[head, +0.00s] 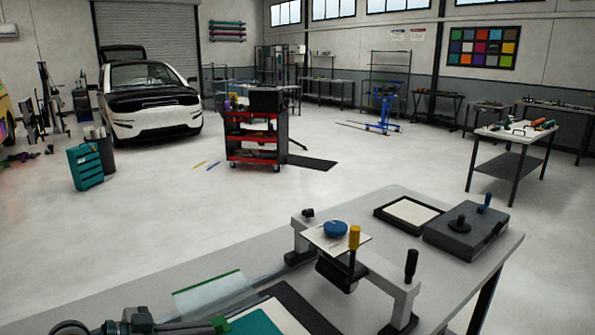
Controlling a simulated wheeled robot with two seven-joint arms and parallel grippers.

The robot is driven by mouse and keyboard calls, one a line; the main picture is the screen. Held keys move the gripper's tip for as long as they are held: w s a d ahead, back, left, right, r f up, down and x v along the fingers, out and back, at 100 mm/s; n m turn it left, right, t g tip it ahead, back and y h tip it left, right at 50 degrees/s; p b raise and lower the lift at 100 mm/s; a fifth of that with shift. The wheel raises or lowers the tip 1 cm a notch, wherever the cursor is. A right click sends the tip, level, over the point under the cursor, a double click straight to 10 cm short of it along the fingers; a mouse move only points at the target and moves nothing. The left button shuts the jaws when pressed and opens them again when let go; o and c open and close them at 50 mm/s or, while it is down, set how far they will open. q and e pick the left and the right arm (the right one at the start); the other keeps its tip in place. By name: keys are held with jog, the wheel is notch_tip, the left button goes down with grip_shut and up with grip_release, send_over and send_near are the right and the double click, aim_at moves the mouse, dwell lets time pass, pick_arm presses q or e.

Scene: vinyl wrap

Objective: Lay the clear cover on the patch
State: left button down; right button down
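A clear, pale sheet with a green strip along its far edge, which looks like the clear cover (208,296), is at the lower left of the head view. It lies over or just above the grey bench. A teal patch (268,319) on a dark board (308,312) shows to its right, cut off by the bottom edge. My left gripper (205,326) comes in at the bottom left, close to the near edge of the sheet. A green piece shows at its end. Its fingers are too small and dark to tell whether they hold the sheet. My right gripper is not in view.
A press-like stand (365,270) with a yellow-handled tool and a blue knob stands on the bench (390,205) right of the patch. Behind it are a black-framed tray (382,214) and a dark box (462,235). A red tool cart (232,148) stands on the open floor beyond.

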pick_arm(q)
jog(key=s+r, duration=0.1)
jog(key=s, duration=0.8)
jog(key=shift+d+r+t+y, duration=0.2)
jog(key=shift+r+t+y, duration=0.1)
jog(key=shift+y, duration=0.1)
jog(key=shift+s+f, duration=0.1)
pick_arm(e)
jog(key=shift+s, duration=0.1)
